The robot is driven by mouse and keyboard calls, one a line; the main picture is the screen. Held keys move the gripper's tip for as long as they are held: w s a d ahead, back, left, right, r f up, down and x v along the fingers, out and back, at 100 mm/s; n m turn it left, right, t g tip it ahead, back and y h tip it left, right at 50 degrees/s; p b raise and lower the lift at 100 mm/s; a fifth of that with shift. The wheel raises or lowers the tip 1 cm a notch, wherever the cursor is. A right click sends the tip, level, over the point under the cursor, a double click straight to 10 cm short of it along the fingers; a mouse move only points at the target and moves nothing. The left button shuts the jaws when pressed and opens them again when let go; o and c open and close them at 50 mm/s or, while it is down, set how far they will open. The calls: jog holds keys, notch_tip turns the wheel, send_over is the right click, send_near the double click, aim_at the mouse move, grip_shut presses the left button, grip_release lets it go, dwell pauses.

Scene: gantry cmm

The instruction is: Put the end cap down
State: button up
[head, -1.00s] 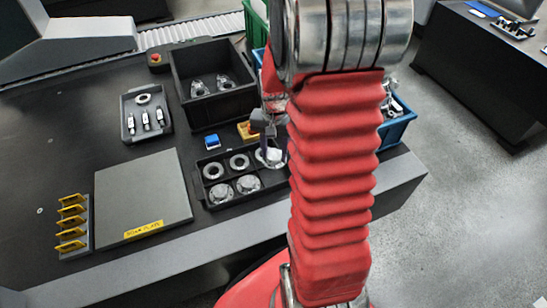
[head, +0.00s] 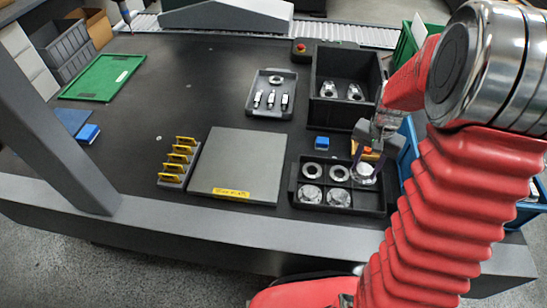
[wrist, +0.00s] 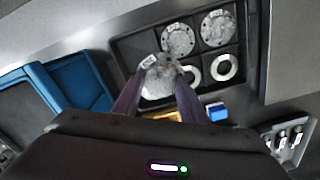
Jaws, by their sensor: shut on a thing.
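My gripper (head: 366,160) is shut on a silver flanged end cap (head: 364,174), over the back right compartment of a black divided tray (head: 341,212). The wrist view shows the cap (wrist: 158,84) between my two fingertips (wrist: 158,92). It looks larger there than the caps in the tray and overlaps the dividers; I cannot tell its exact height or whether it touches the tray. Two similar end caps (head: 310,194) lie in the front left and front middle compartments. Two flat rings (head: 315,170) lie in the back left and back middle ones. The front right compartment is empty.
A grey plate (head: 238,165) and a rack of yellow pieces (head: 177,160) stand left of the tray. Behind it are a blue block (head: 322,143), a deep black bin (head: 343,112) and a small parts tray (head: 271,110). A blue bin (wrist: 83,83) is beside the table.

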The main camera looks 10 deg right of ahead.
jog(key=w+a+r+n, duration=0.2)
jog(key=w+a+n, duration=0.2)
jog(key=a, duration=0.4)
jog(key=w+a+r+n, duration=0.2)
jog(key=w+a+n, duration=0.2)
jog(key=w+a, duration=0.3)
jog(key=shift+w+a+r, duration=0.15)
jog(key=shift+a+r, duration=0.15)
jog(key=shift+a, duration=0.75)
